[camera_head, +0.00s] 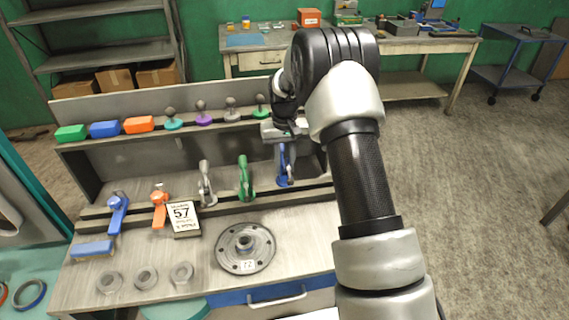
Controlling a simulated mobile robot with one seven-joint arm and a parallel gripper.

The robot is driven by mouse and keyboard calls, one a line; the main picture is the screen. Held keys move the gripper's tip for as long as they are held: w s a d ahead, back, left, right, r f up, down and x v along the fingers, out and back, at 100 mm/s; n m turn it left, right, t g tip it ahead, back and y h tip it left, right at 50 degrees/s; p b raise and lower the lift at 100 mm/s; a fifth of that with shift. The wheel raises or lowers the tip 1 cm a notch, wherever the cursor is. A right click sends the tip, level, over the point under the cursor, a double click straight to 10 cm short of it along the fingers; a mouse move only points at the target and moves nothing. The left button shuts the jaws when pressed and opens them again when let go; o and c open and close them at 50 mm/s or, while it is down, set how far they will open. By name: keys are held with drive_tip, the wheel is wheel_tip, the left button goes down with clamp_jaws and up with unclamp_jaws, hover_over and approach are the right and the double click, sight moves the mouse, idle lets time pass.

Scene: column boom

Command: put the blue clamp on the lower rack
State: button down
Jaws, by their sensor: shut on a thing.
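The blue clamp (283,168) is upright at the right of the workbench, in line with the grey clamp (206,184) and the green clamp (244,178). My gripper (284,140) is at its top, pointing down, and is shut on it. My arm hides part of the gripper, and the fingertips are hard to make out. The lower rack (315,190) is the long dark rail along the bench. The blue clamp's foot appears at this rail; I cannot tell whether it touches.
The upper rack (191,124) holds coloured blocks and several knobs, close behind my gripper. A blue-handled piece (117,213), an orange-handled piece (159,208), a "57" sign (183,216) and a round flange (245,249) are to the left or in front.

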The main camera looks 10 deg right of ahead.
sight(284, 173)
drive_tip(key=shift+f, duration=0.25)
drive_tip(key=shift+f+b, duration=1.4)
drive_tip(key=shift+f, duration=0.55)
drive_tip(key=c, duration=1.8)
unclamp_jaws()
drive_tip(key=shift+o, duration=0.2)
drive_tip(key=shift+r, duration=0.15)
drive_tip(key=shift+r+p, duration=2.05)
drive_tip(key=shift+r, duration=1.55)
drive_tip(key=o, duration=0.6)
drive_tip(key=shift+c, duration=0.2)
